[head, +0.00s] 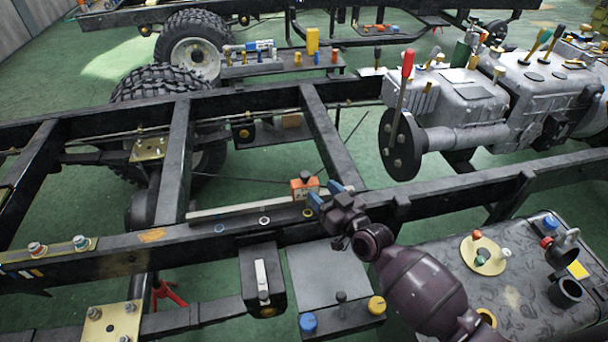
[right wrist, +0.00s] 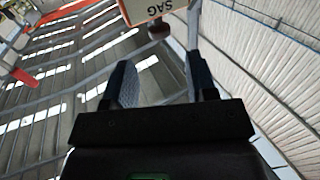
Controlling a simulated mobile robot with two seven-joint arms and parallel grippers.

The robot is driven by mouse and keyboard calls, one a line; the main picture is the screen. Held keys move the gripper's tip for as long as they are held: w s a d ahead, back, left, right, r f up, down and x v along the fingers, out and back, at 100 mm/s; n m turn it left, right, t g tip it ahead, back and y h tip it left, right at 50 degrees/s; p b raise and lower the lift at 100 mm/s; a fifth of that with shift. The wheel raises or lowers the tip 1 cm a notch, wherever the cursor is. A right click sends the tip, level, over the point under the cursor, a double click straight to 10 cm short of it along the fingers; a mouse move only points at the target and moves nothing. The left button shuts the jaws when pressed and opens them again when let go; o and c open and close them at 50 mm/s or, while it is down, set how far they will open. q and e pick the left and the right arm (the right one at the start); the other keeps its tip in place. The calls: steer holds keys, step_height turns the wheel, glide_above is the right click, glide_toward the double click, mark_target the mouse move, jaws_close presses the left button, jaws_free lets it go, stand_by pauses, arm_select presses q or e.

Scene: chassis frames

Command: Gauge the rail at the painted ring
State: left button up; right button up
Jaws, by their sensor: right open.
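The chassis rail (head: 120,259) is a long dark beam crossing the head view. I cannot tell which is the painted ring. An orange block with a dark knob and pale label (head: 305,187), apparently the gauge, is at the rail's far side. My right gripper (head: 326,194) has blue fingers, open and empty (right wrist: 158,62), just beside the block. My left gripper is out of view.
A pale straight bar (head: 240,208) lies along the rail's far edge. A grey gearbox (head: 470,95) with a red-handled lever (head: 405,70) stands at the back right. A dark tank (head: 510,285) with fittings is at the front right. Cross members (head: 175,165) join the rails.

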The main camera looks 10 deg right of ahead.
mark_target(308, 178)
steer(key=b+x, duration=0.1)
steer(key=x, duration=0.7)
jaws_close()
